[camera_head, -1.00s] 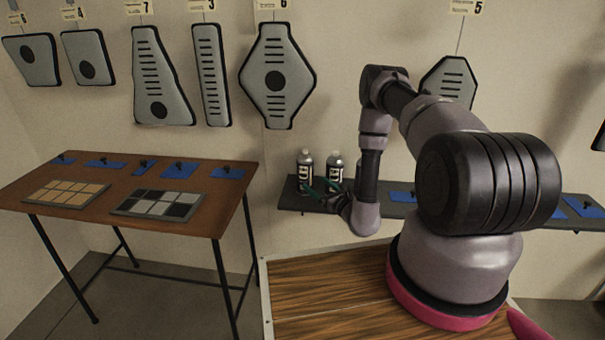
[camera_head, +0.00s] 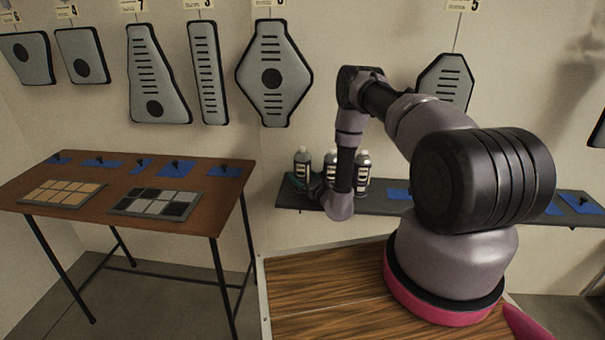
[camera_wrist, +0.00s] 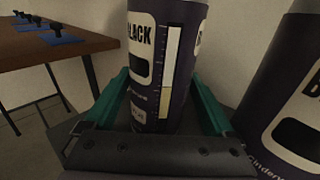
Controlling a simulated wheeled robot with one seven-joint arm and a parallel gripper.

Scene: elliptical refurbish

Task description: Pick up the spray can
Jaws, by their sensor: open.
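Several dark spray cans with light labels stand upright on the wall shelf in the head view; the leftmost can (camera_head: 302,159) is just behind my gripper (camera_head: 301,182). In the wrist view, a can marked BLACK (camera_wrist: 165,60) stands between the two green fingers of my gripper (camera_wrist: 163,82). The fingers are open, one on each side of it, and I cannot tell whether either touches it. The top of this can is cut off by the frame. A second can (camera_wrist: 290,100) stands close on the right, outside the fingers.
The grey shelf (camera_head: 385,207) carries the cans and blue pads. In the head view, another can (camera_head: 363,165) stands just right of my forearm. A brown table (camera_head: 215,160) with blue pads and two sample trays is at the left. Grey panels hang above.

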